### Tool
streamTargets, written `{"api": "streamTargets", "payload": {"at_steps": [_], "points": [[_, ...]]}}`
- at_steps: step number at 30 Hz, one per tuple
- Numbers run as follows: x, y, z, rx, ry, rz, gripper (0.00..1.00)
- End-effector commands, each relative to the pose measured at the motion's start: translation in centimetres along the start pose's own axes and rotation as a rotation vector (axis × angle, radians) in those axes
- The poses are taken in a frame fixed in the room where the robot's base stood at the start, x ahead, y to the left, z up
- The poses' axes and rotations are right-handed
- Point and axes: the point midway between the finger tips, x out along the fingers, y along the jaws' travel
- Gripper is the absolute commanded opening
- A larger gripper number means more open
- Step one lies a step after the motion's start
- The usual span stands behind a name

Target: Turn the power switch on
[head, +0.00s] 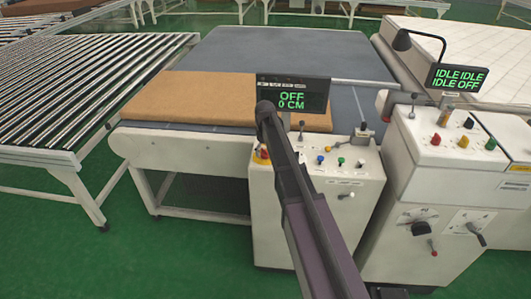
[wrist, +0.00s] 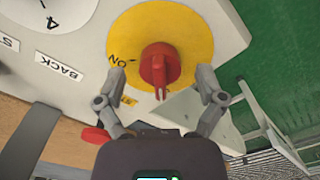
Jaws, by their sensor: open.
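The power switch is a red rotary knob (wrist: 160,66) on a yellow disc (wrist: 196,30) in the wrist view. An ON mark is printed at the disc's left. In the head view the red-and-yellow switch (head: 263,155) is at the left of the white control box (head: 272,215), partly hidden by my arm. My gripper (wrist: 161,78) is open, with one finger on each side of the knob and visible gaps between. The knob's handle points down in the wrist view. The display (head: 291,98) above the box reads OFF and 0 CM.
Other buttons and levers (head: 330,160) sit right of my arm on the box. A second control cabinet (head: 430,190) with knobs stands at right. A brown mattress slab (head: 190,98) lies on the table behind. A roller conveyor (head: 75,85) is at left.

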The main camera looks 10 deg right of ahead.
Motion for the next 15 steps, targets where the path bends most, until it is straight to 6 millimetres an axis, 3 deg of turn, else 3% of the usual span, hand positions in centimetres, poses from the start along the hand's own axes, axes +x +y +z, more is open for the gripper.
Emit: {"api": "streamTargets", "payload": {"at_steps": [5, 8, 13, 14, 15], "points": [[-0.02, -0.01, 0.0, 0.0, 0.0, 0.0, 0.89], [-0.02, -0.01, 0.0, 0.0, 0.0, 0.0, 0.65], [-0.02, -0.01, 0.0, 0.0, 0.0, 0.0, 0.14], [-0.02, -0.01, 0.0, 0.0, 0.0, 0.0, 0.07], [-0.02, -0.01, 0.01, 0.0, 0.0, 0.0, 0.06]]}}
